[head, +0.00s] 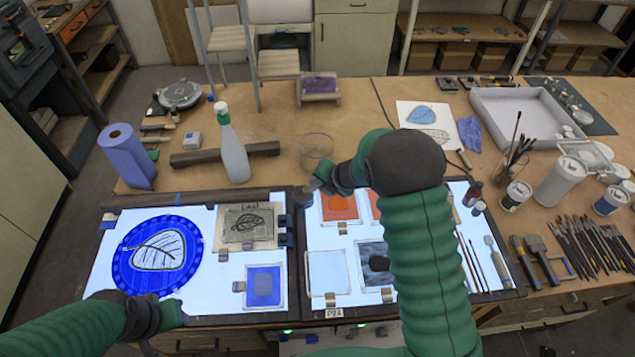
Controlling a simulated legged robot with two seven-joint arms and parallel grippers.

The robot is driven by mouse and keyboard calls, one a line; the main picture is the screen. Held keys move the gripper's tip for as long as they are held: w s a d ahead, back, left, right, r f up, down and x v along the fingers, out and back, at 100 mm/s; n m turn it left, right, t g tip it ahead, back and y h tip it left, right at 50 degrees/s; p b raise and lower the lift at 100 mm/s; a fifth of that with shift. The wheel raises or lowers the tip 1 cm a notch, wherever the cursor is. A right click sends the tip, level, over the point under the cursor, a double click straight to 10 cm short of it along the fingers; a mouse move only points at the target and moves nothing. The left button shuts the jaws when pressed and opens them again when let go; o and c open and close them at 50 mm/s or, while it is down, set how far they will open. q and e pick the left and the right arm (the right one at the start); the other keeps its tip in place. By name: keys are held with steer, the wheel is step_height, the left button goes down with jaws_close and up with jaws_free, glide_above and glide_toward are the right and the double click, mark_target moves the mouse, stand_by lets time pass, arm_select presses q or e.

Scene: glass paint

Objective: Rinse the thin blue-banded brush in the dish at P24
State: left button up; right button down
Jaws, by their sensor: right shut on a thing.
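My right gripper (306,196) is low over the seam between the two light panels, at the upper left of the right panel. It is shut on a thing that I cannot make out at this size. A clear glass dish (317,146) stands on the table just behind it. The P24 label (334,313) is on the front edge of the right panel. Several thin brushes (469,265) lie at the right of that panel; no blue band can be made out. My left gripper (178,314) is at the left panel's front edge; its jaws are unclear.
A blue round glass piece (157,256) lies on the left panel. A spray bottle (232,146) and blue paper roll (127,157) stand behind it. A brush jar (512,162) stands right. My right arm hides part of the right panel.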

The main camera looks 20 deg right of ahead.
steer(key=shift+s+a+f+b, duration=0.1)
steer(key=shift+s+f+b, duration=0.05)
steer(key=shift+s+b, duration=0.3)
steer(key=shift+w+d+r+p, duration=0.25)
steer(key=shift+p, duration=0.35)
steer(key=shift+w+f, duration=0.1)
steer(key=shift+w, duration=0.15)
steer(key=shift+a+f, duration=0.15)
steer(key=shift+s+a+b, duration=0.25)
steer(key=shift+s+b, duration=0.25)
steer(key=shift+d+r+p, duration=0.15)
steer(key=shift+r+p, duration=0.05)
steer(key=shift+p, duration=0.1)
steer(key=shift+w+d, duration=0.1)
steer(key=shift+w, duration=0.05)
arm_select(q)
steer(key=shift+d, duration=0.25)
arm_select(e)
steer(key=shift+w+f, duration=0.1)
steer(key=shift+f, duration=0.05)
